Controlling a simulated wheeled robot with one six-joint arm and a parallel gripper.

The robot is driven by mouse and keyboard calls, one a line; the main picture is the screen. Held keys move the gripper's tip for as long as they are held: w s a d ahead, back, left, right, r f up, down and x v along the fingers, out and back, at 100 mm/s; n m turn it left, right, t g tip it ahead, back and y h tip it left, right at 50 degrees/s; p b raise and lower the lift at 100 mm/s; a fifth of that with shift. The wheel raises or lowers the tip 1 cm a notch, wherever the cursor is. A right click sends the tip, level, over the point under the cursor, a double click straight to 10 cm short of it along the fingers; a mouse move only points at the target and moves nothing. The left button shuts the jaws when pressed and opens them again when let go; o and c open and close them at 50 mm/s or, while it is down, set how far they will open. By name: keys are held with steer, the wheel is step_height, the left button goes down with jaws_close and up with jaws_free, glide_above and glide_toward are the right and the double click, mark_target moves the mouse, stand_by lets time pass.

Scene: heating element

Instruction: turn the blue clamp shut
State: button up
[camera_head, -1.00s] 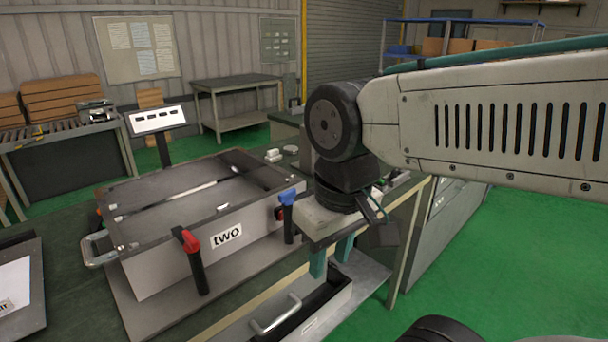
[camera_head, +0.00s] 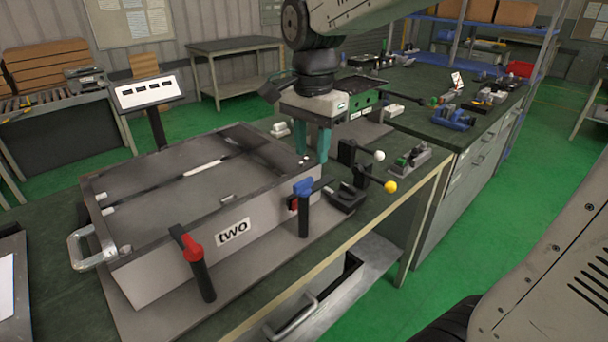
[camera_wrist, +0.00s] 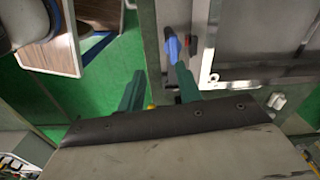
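A red clamp (camera_head: 191,246) is on the box's front left. A black device with a yellow knob (camera_head: 390,187) and a white knob (camera_head: 379,156) stands right of the blue clamp. A metal drawer handle (camera_head: 290,320) juts below the table edge.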

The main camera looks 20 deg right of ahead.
mark_target(303, 181)
steer(key=shift+w+a+f+m, duration=0.2)
steer(key=shift+w+m, duration=0.15)
steer(key=shift+w, duration=0.25)
steer(key=shift+w+a+f+m, duration=0.1)
steer(key=shift+w+f+m, duration=0.1)
steer(key=shift+w+m, duration=0.3)
steer(key=shift+w+f, duration=0.2)
steer(key=shift+f, duration=0.15)
step_height(303, 181, down, 7)
steer(key=shift+r, duration=0.1)
jaws_close()
